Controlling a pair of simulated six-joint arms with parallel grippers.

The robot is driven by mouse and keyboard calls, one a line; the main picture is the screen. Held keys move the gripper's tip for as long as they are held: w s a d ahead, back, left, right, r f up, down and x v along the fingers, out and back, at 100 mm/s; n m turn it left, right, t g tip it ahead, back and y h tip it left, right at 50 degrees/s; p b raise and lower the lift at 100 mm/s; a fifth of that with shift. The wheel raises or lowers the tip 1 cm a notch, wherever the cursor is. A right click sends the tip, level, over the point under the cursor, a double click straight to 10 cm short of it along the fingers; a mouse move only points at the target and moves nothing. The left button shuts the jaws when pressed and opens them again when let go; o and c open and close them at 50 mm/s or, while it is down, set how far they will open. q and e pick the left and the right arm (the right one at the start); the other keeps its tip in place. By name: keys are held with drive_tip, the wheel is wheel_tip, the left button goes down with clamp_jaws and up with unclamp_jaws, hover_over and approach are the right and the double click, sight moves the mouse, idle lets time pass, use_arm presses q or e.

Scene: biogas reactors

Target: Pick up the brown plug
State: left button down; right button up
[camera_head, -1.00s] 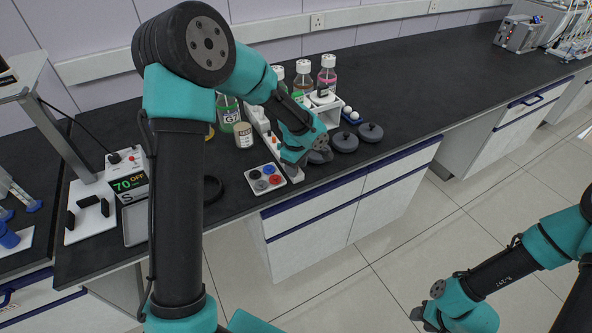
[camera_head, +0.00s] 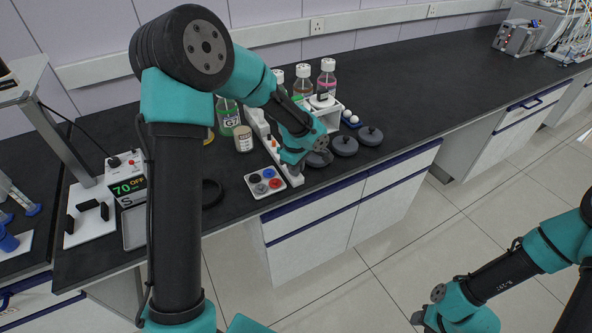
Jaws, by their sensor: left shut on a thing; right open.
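My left gripper (camera_head: 292,167) points down over the front end of a narrow white rack (camera_head: 256,123) on the black bench. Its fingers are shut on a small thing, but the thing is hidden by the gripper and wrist. I cannot make out the brown plug for certain. A small orange-brown piece (camera_head: 273,142) shows on the rack behind the gripper. My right gripper (camera_head: 420,319) is open, low at the bottom right above the floor, away from the bench.
A white tray (camera_head: 251,179) with black, blue, grey and red round pieces lies left of the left gripper. Grey round lids (camera_head: 344,146) lie to its right. A jar (camera_head: 243,139) and capped bottles (camera_head: 327,78) stand behind.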

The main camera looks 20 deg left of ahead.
use_arm(q)
drive_tip(key=shift+r, duration=1.45)
drive_tip(key=s+d, duration=0.3)
drive_tip(key=s, duration=0.4)
drive_tip(key=s+d+r, duration=0.1)
drive_tip(key=s+d, duration=0.3)
drive_tip(key=s, duration=0.3)
drive_tip(key=shift+s+r, duration=0.2)
drive_tip(key=shift+s, duration=0.05)
drive_tip(key=shift+r, duration=1)
